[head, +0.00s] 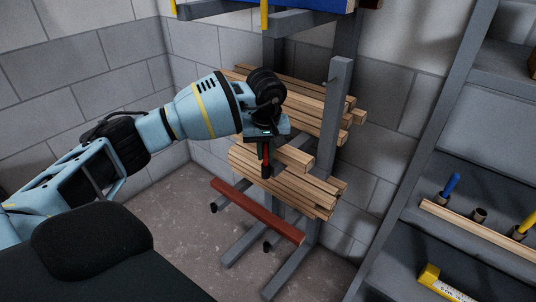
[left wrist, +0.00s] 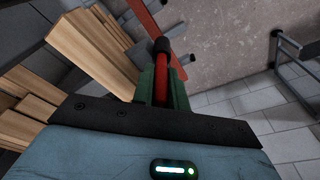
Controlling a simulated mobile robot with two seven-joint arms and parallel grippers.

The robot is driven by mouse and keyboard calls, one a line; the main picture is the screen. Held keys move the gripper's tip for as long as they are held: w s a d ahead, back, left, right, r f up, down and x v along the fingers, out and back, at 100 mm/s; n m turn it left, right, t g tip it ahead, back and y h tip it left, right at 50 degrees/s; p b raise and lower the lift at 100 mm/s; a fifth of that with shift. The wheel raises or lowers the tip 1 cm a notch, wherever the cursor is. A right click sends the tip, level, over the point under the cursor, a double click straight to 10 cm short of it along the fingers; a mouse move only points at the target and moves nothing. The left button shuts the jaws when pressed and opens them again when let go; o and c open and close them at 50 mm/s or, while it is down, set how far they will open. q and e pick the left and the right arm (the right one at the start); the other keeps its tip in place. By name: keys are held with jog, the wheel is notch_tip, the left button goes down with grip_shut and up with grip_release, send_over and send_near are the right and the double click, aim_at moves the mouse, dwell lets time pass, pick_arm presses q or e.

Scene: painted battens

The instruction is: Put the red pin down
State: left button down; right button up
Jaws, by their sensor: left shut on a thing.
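My left gripper (head: 264,150) is shut on the red pin (head: 266,160). The pin also shows between the green fingers of the gripper (left wrist: 162,88) in the left wrist view, as a red rod (left wrist: 161,72) with a black end. In the head view the pin hangs roughly upright in front of the stacked wooden battens on the rack; I cannot tell whether it touches them. Its upper part is hidden by the gripper. My right gripper is not in view.
Bare wooden battens (head: 290,190) lie stacked on the grey rack (head: 338,110). A red batten (head: 258,212) lies on the lower arms.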

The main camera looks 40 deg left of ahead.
aim_at(266, 152)
pick_arm(q)
jog(key=shift+f, duration=0.15)
jog(key=c, duration=1.5)
grip_release()
jog(key=shift+o, duration=0.6)
jog(key=shift+r, duration=0.2)
jog(key=r, duration=0.7)
jog(key=shift+s+d+r, duration=0.15)
jog(key=shift+s+d, duration=0.2)
jog(key=shift+s, duration=0.05)
